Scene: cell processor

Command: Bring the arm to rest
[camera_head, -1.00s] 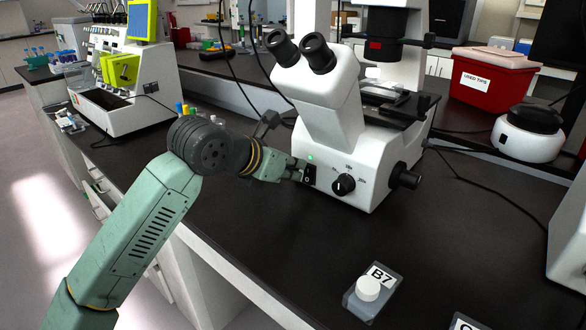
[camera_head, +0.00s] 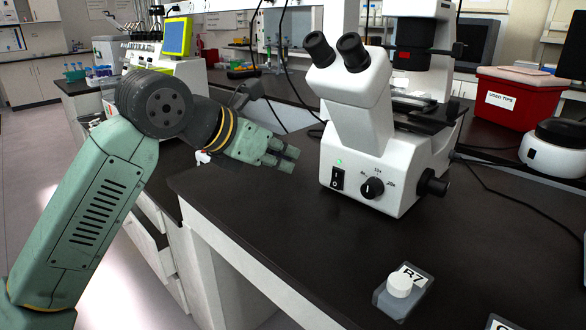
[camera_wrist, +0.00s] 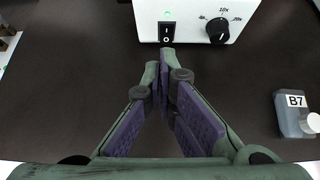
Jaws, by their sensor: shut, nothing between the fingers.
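My green arm comes in from the lower left in the head view. My gripper (camera_head: 292,158) is above the dark bench, to the left of the white microscope (camera_head: 368,150) and apart from it. In the wrist view my gripper (camera_wrist: 166,58) has its fingertips together, with nothing between them. The microscope's front face (camera_wrist: 196,18) shows at the top of the wrist view, with a black rocker switch (camera_wrist: 167,32), a lit green light and a black dial (camera_wrist: 217,30).
A flask labelled B7 (camera_head: 405,293) with a white cap lies on the bench (camera_head: 300,235) at the front right. A red used-tips box (camera_head: 515,97) and a white round device (camera_head: 550,150) stand at the back right. The bench's front middle is clear.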

